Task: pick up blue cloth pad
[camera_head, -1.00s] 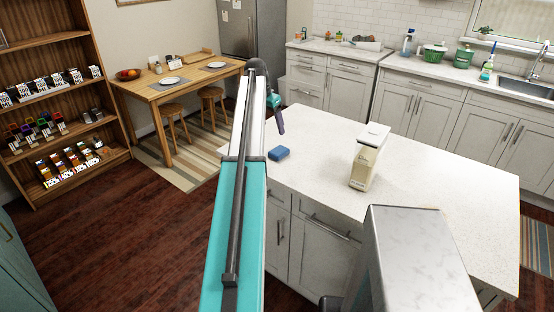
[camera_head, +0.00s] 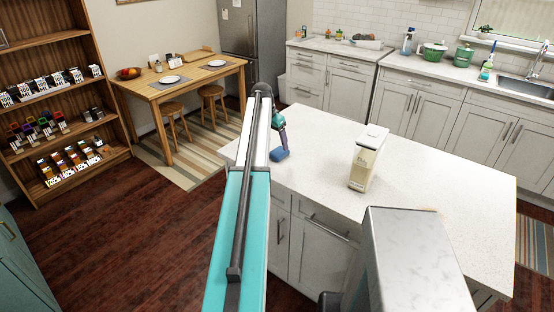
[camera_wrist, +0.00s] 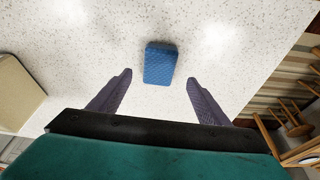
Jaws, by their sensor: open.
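The blue cloth pad (camera_head: 277,155) lies flat on the white speckled island counter, near its left end. In the wrist view the pad (camera_wrist: 160,63) is centred just beyond my two fingertips. My gripper (camera_wrist: 158,77) is open, with a dark finger to each side and nothing between them but counter and the near end of the pad. In the head view my gripper (camera_head: 284,146) hangs over the pad from behind my arm and partly covers it.
The island's left edge is close to the pad. A dining table (camera_head: 195,88) with stools stands beyond on the left.

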